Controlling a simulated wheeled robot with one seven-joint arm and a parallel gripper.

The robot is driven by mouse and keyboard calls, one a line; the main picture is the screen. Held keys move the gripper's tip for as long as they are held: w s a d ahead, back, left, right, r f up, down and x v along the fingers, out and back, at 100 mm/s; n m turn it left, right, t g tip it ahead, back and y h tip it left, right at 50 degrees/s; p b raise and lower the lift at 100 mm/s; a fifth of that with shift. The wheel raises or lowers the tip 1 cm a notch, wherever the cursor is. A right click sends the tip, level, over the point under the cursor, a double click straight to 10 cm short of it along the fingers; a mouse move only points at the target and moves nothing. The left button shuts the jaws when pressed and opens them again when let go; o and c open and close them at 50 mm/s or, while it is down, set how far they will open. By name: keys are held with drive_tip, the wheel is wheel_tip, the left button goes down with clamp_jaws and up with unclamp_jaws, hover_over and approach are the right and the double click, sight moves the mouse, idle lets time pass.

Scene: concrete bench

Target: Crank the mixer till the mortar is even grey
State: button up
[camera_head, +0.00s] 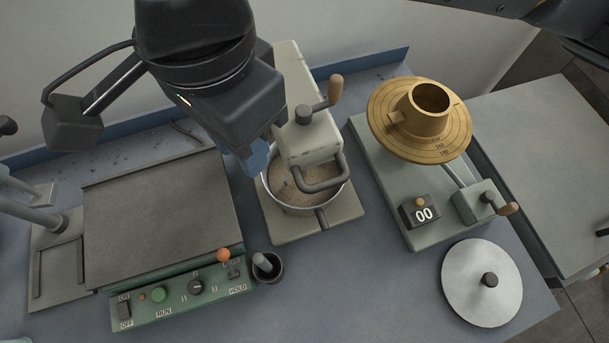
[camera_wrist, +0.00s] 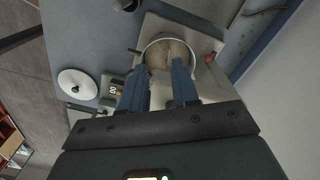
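The cream mixer (camera_head: 313,136) stands on its base near the middle of the bench. Its crank has a wooden knob (camera_head: 336,88) on top, at the right. The metal bowl (camera_head: 310,208) under the mixer head holds sandy tan mortar (camera_head: 292,193); part of it is hidden by the mixer head and guard bar. My gripper (camera_head: 256,160) is just left of the mixer head, above the bowl's left rim, away from the crank knob. In the wrist view my gripper (camera_wrist: 160,75) has its two blue fingers apart with nothing between them, and the bowl (camera_wrist: 146,48) beyond them.
A flow table (camera_head: 390,190) with a brass cone (camera_head: 425,118), its own crank and a "00" counter stands right. A metal disc (camera_head: 482,283) lies in front of it. A flat-topped table (camera_head: 160,220) with a green control panel is left. A small dark cup (camera_head: 268,270) stands between.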

wheel_tip(320, 180, up, 13)
drive_tip(key=p, duration=0.1)
drive_tip(key=shift+f, duration=0.15)
idle(0.6)
idle(0.4)
